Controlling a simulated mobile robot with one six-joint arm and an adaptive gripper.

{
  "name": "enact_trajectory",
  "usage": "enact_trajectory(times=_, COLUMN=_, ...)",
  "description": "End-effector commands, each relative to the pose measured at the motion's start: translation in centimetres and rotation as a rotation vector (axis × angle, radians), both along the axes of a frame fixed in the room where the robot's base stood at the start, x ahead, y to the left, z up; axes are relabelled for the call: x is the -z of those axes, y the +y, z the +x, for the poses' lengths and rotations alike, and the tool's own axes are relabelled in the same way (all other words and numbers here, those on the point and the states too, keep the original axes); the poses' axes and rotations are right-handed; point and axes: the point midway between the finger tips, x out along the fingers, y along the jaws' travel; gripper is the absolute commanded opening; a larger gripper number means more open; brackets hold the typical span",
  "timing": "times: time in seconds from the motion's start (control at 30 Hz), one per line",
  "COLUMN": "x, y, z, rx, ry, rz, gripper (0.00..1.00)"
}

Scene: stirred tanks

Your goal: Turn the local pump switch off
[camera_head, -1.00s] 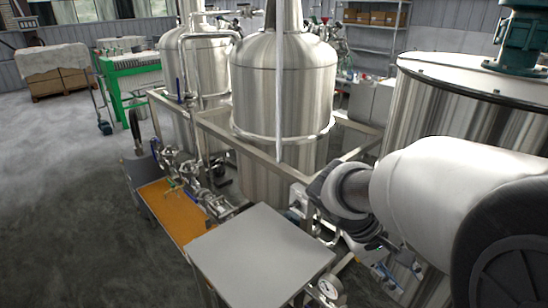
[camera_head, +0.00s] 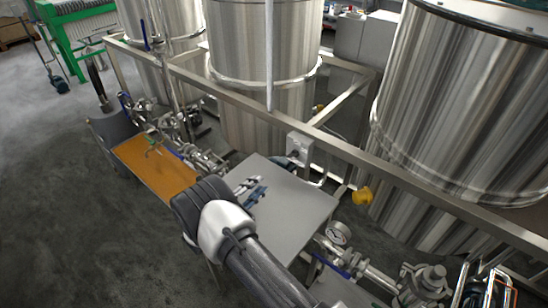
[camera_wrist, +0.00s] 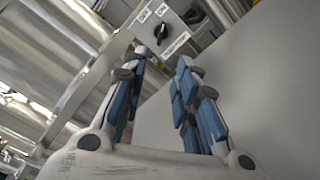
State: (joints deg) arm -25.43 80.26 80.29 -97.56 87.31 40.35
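The pump switch (camera_head: 299,149) is a small light-grey box with a dark knob, mounted on the steel frame rail behind the grey table. In the wrist view its black rotary knob (camera_wrist: 162,33) sits near the top, under small labels that seem to read OFF and ON. Another label below it is too small to read surely. My gripper (camera_head: 254,191) is over the grey table, in front of the switch and apart from it. In the wrist view my gripper (camera_wrist: 161,62) has its two blue-and-grey fingers spread, with nothing between them; they point towards the switch.
The grey table (camera_head: 300,205) below my gripper is bare. The frame rail (camera_head: 355,155) runs along the steel tanks (camera_head: 460,100). A yellow fitting (camera_head: 362,196) and a pressure gauge (camera_head: 338,233) with piping are to the right.

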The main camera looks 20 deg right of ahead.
Motion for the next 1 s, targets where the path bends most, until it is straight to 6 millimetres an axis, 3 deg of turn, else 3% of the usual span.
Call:
enact_trajectory(times=0.17, x=0.2, y=-1.4, z=0.9, rx=-0.001, ry=-0.003, rz=-0.002, gripper=0.28)
enact_trajectory(times=0.8, x=0.3, y=-12.4, z=8.1, rx=0.001, ry=-0.001, rz=-0.002, gripper=0.28)
enact_trajectory(times=1.0, x=0.2, y=-14.1, z=9.2, rx=-0.001, ry=0.0, rz=-0.001, gripper=0.28)
